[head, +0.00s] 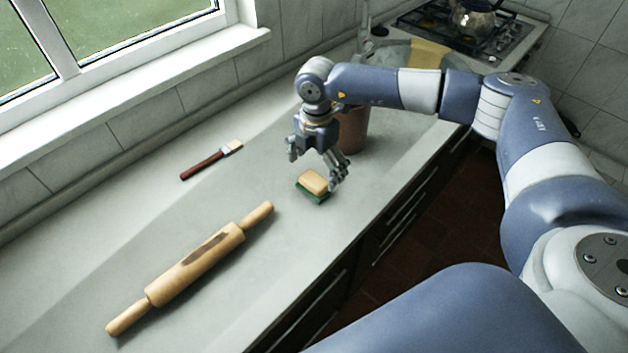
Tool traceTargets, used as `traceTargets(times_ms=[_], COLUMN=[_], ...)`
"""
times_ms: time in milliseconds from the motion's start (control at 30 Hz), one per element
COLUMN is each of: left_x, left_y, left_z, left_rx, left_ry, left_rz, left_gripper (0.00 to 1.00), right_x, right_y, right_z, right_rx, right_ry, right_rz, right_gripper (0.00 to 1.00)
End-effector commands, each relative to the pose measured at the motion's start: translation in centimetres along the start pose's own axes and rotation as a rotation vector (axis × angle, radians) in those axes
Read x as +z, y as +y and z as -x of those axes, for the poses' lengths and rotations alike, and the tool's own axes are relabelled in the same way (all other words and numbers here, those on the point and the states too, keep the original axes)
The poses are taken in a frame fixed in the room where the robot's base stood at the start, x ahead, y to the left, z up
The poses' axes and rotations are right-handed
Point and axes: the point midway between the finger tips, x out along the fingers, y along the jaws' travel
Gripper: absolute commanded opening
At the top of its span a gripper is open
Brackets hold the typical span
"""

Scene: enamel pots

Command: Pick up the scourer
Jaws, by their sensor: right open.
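The scourer (313,184) lies on the grey counter (240,290). It looks like a tan sponge block with a dark green layer underneath. My right gripper (314,172) is above the scourer with its fingers pointing down and spread apart. One finger is to the left and behind the scourer, and the other is close to its right side. Whether that finger touches the scourer cannot be told. My left gripper is not in view.
A wooden rolling pin (195,265) lies to the left in front. A brush with a red-brown handle (203,166) lies behind it. A brown pot (353,130) stands just behind my right gripper. A kettle (472,18) sits on the hob at the back. The counter's front edge is right of the scourer.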

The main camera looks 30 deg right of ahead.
Motion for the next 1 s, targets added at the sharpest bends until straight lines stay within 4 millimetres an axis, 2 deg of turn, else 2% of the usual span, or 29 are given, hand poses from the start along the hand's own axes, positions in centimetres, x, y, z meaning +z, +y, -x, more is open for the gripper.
traceTargets(times_ms=[100, 167, 267, 500, 633, 767, 867, 1000], left_x=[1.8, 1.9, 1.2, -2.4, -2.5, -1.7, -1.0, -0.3], left_y=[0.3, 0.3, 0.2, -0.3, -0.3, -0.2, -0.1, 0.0], left_z=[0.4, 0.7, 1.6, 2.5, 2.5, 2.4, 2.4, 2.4], left_rx=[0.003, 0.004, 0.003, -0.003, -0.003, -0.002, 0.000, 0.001], left_ry=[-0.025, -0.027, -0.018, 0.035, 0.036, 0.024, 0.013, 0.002], left_rz=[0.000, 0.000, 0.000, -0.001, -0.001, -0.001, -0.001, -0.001], left_gripper=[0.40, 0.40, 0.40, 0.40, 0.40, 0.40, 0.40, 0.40], right_x=[0.0, -0.1, -0.1, 0.0, 0.0, 0.0, 0.0, 0.0], right_y=[0.0, 0.0, 0.1, 0.3, 0.3, 0.3, 0.3, 0.3], right_z=[-0.8, -1.1, -2.3, -5.6, -6.0, -6.0, -6.0, -6.0], right_rx=[-0.001, -0.002, -0.003, -0.001, 0.001, 0.001, 0.001, 0.001], right_ry=[0.001, 0.001, 0.000, 0.001, 0.001, 0.001, 0.001, 0.001], right_rz=[0.001, 0.001, 0.002, 0.001, 0.001, 0.001, 0.001, 0.001], right_gripper=[0.94, 0.94, 0.94, 0.94, 0.94, 0.94, 0.76, 0.46])
